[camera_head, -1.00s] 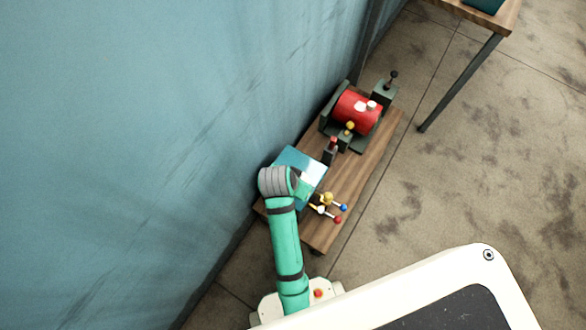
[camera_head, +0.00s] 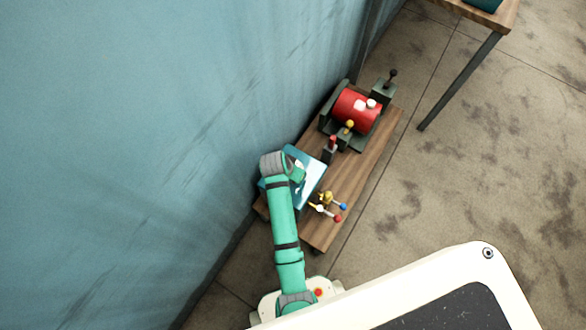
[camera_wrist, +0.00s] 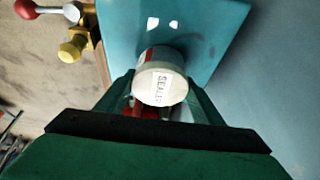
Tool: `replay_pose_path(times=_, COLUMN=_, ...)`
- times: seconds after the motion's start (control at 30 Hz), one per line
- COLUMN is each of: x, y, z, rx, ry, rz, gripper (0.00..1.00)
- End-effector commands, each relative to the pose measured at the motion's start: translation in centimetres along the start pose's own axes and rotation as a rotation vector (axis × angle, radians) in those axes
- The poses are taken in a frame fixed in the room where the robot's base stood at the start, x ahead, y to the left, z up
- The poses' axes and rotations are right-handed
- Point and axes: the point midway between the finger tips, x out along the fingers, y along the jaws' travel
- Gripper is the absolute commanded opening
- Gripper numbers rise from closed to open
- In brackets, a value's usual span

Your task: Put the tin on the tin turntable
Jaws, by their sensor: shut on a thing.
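The tin (camera_wrist: 160,83), pale with a red band and a lid marked with dark letters, is between the green fingers of my gripper (camera_wrist: 163,98) in the wrist view. My gripper is shut on it. A teal square plate (camera_head: 313,182) lies below, at the near end of a low wooden bench; it also shows in the wrist view (camera_wrist: 215,30). I cannot tell whether this plate is the tin turntable, nor whether the tin touches it. In the head view my arm hides the tin and part of the plate.
The wooden bench (camera_head: 352,190) runs along the blue wall (camera_head: 150,120). A yellow fitting with red and blue ball handles (camera_head: 327,198) stands right of the plate. Small levers (camera_head: 331,145) and a red drum (camera_head: 357,110) stand farther back. Bare floor (camera_head: 450,180) lies to the right.

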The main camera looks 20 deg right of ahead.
Motion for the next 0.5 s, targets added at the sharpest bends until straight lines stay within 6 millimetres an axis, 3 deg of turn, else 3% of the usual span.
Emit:
replay_pose_path(times=0.33, x=0.25, y=-0.01, z=0.07, rx=0.001, ry=0.001, rz=-0.001, gripper=0.25)
replay_pose_path(times=0.37, x=0.31, y=0.01, z=0.13, rx=0.001, ry=0.0, rz=0.0, gripper=0.63)
replay_pose_path(times=0.43, x=0.28, y=0.01, z=0.11, rx=0.001, ry=0.001, rz=0.0, gripper=0.79)
replay_pose_path(times=0.5, x=0.28, y=0.01, z=0.11, rx=0.001, ry=0.001, rz=0.0, gripper=0.79)
